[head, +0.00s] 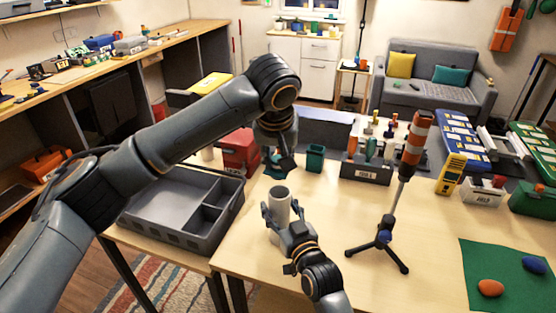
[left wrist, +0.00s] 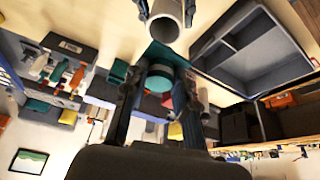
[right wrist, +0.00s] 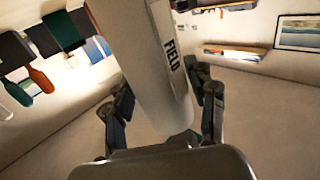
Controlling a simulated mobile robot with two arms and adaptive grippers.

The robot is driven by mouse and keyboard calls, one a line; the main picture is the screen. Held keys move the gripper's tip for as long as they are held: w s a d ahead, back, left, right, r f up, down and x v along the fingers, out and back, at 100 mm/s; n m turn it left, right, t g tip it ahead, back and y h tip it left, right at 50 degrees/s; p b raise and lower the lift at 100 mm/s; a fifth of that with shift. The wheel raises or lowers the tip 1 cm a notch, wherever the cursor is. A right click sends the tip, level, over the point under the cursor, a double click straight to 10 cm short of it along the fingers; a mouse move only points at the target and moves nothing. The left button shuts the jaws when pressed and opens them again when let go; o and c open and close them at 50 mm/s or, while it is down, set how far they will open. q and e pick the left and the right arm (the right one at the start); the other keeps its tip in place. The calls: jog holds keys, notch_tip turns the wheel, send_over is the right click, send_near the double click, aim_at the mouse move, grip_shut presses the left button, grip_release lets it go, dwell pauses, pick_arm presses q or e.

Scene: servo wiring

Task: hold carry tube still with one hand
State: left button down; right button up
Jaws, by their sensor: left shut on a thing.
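The carry tube (head: 281,200) is a pale grey cylinder standing upright on the table. It fills the middle of the right wrist view (right wrist: 150,55), where "FIELD" is printed on it. Its open round end shows in the left wrist view (left wrist: 167,18). My right gripper (head: 284,216) has one finger on each side of the tube, with small gaps appearing between fingers and tube. My left gripper (head: 277,166) is behind the tube, shut on a teal round piece (left wrist: 159,78). That piece is partly hidden by the fingers.
A grey divided tray (head: 185,238) is left of the tube. A teal cup (head: 315,158) stands behind it. A tripod with an orange-striped top (head: 383,236) stands to the right. A green mat (head: 510,275) with two egg-shaped objects lies front right. Bare table lies between tube and tripod.

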jog(key=shift+o, duration=1.3)
